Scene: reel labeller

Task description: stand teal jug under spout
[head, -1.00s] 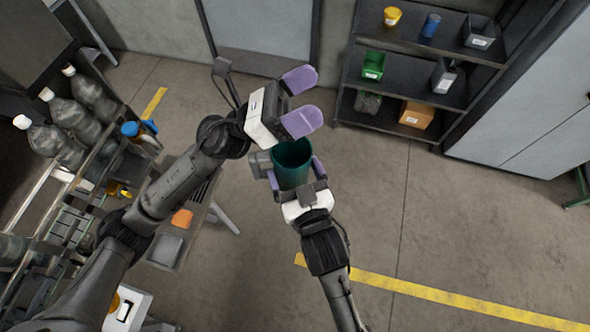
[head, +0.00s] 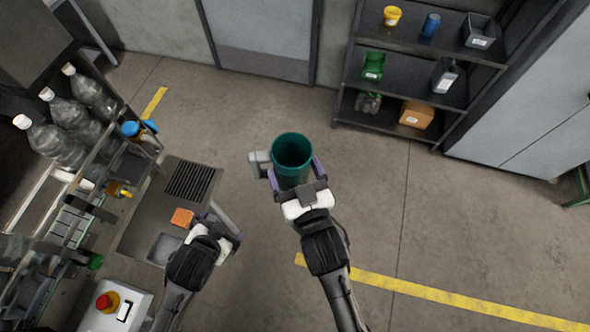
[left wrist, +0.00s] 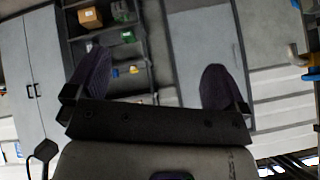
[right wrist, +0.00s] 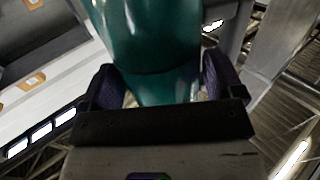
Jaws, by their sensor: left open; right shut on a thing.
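The teal jug (head: 292,158) is held up over open floor in the middle of the head view, its open mouth facing the camera. My right gripper (head: 296,182) is shut on it, with a purple finger on either side. The jug (right wrist: 150,40) also fills the top of the right wrist view between the fingers. A grey block, perhaps the jug's handle, sticks out at its left. My left gripper (head: 222,232) is beside the side table's right edge; its fingers (left wrist: 158,85) are apart and empty in the left wrist view. I cannot make out a spout.
A side table (head: 140,222) with a dark slotted grille (head: 191,180) and an orange block (head: 182,217) stands left of the jug. Clear bottles (head: 70,118) line the rack at far left. Shelves (head: 400,88) stand at the back right. The middle floor is clear.

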